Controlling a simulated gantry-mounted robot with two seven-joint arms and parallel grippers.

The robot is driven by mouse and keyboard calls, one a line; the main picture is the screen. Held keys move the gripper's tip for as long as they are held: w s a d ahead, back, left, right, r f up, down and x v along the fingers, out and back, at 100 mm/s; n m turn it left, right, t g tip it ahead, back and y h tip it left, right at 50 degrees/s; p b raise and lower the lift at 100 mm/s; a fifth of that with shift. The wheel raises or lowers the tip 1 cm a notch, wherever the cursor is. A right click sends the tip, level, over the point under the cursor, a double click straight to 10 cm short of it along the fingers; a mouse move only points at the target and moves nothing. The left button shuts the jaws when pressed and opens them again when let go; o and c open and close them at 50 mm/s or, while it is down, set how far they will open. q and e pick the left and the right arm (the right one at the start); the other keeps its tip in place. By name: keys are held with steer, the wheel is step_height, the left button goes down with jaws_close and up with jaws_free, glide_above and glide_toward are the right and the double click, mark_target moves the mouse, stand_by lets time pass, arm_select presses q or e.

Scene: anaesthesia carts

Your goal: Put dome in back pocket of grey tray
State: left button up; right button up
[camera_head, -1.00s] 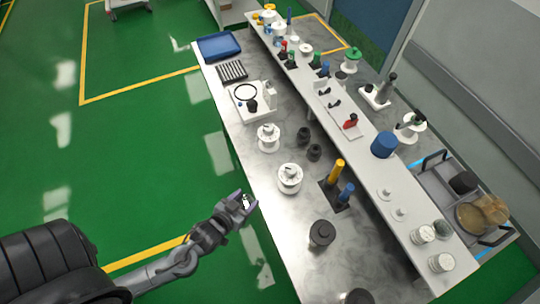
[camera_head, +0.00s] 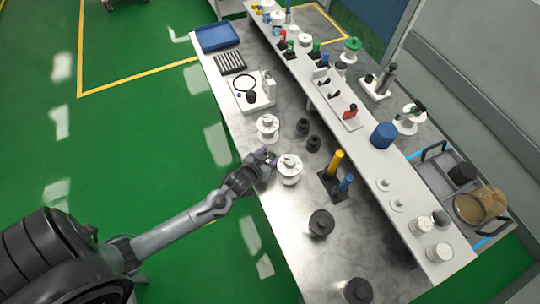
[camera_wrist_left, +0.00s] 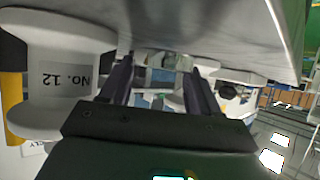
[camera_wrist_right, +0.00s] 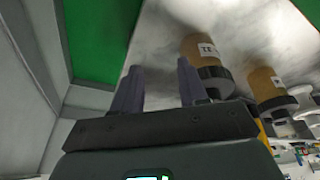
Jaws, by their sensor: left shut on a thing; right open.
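The grey tray (camera_head: 434,175) lies at the right, beyond the white shelf. It has dark handles and holds a black cylinder (camera_head: 462,174) and a tan bowl-like piece (camera_head: 469,208). My left gripper (camera_head: 267,159) is shut on a small pale thing, too small to identify, close beside a white spool (camera_head: 289,169). Its fingers also show in the left wrist view (camera_wrist_left: 158,82). My right gripper (camera_wrist_right: 158,85) is open and empty, outside the head view.
A second white spool (camera_head: 267,128) and black knobbed weights (camera_head: 321,223) stand on the metal table. A yellow cylinder (camera_head: 335,163) stands in a dark base. The raised shelf (camera_head: 355,150) lies between my left gripper and the tray.

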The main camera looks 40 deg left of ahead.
arm_select(q)
steer(key=shift+w, duration=0.55)
steer(key=shift+s+f, duration=0.25)
steer(key=shift+f, duration=0.1)
steer(key=shift+w+f, duration=0.1)
steer(key=shift+f, duration=0.05)
steer(key=o, duration=0.8)
